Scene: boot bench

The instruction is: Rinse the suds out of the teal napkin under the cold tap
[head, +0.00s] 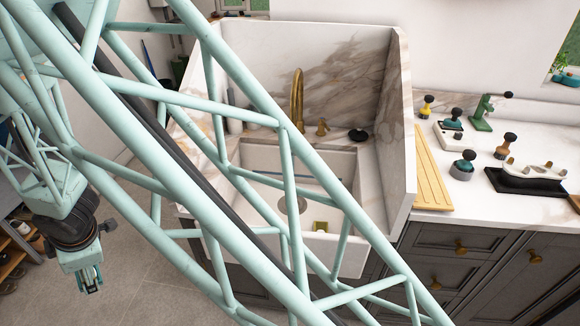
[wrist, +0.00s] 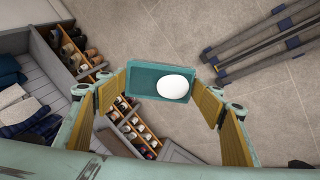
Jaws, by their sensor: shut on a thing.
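My gripper (head: 91,284) hangs at the lower left of the head view, over the floor and well left of the sink. In the wrist view its yellow-padded fingers (wrist: 166,95) are shut on the teal napkin (wrist: 141,84), a flat folded rectangle. A white rounded blob of suds (wrist: 175,86) sits on the napkin's right part. The brass tap (head: 297,95) stands at the back of the white marble sink (head: 400,120). A round drain shows in the basin. I cannot tell whether water runs. My arm's lattice hides parts of the sink.
A yellow ribbed board (head: 433,170) and several stamp-like tools stand on the right counter. Shoe cubbies (wrist: 135,130) and a grey bench (wrist: 50,70) with blue cloth are near my gripper. A dark-barred frame (wrist: 265,45) lies right.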

